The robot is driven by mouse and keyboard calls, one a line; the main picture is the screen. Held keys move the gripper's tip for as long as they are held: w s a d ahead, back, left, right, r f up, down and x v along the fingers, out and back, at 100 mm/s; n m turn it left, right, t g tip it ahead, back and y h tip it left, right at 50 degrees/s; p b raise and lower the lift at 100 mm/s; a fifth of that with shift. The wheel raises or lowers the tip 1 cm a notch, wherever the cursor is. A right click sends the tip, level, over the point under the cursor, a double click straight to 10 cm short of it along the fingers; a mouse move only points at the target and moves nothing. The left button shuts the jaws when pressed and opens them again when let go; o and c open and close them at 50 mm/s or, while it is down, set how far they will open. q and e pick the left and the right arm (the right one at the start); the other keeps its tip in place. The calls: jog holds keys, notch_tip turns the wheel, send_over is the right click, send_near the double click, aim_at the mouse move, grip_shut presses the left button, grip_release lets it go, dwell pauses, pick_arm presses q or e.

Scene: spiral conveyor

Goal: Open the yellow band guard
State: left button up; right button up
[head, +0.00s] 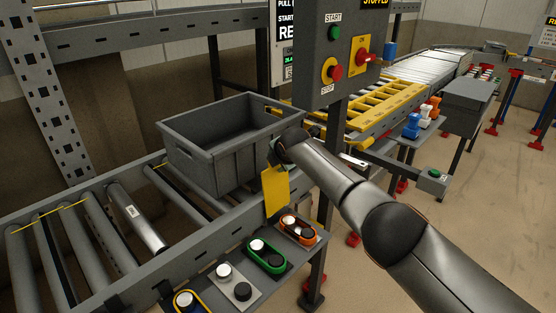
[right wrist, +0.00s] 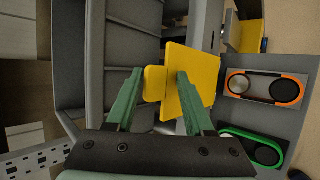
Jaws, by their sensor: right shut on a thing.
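A yellow slatted guard (head: 385,101) lies low over the conveyor beyond the control post in the head view. My right gripper, at the end of the arm coming from the right, is mostly hidden by its own wrist in that view. In the right wrist view, the green fingers of my right gripper (right wrist: 158,80) are closed on a small yellow block (right wrist: 154,84). A flat yellow plate (right wrist: 198,78) adjoins this block; it also shows in the head view (head: 275,188), hanging tilted below the wrist beside the roller conveyor. My left gripper is out of view.
A grey crate (head: 195,153) stands on the rollers beside my right wrist. A control box (head: 338,58) on a post stands behind the wrist. Button stations, green (head: 266,256) and orange (head: 299,229), sit in front of the conveyor. Open floor lies at the right.

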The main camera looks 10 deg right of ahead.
jog(key=shift+a, duration=0.5)
jog(key=shift+s+r+p, duration=0.3)
jog(key=shift+r+p, duration=0.2)
jog(key=shift+p, duration=0.55)
jog(key=d+v, duration=0.1)
jog(key=v, duration=1)
jog(key=shift+s, duration=0.3)
jog(key=shift+f, duration=0.1)
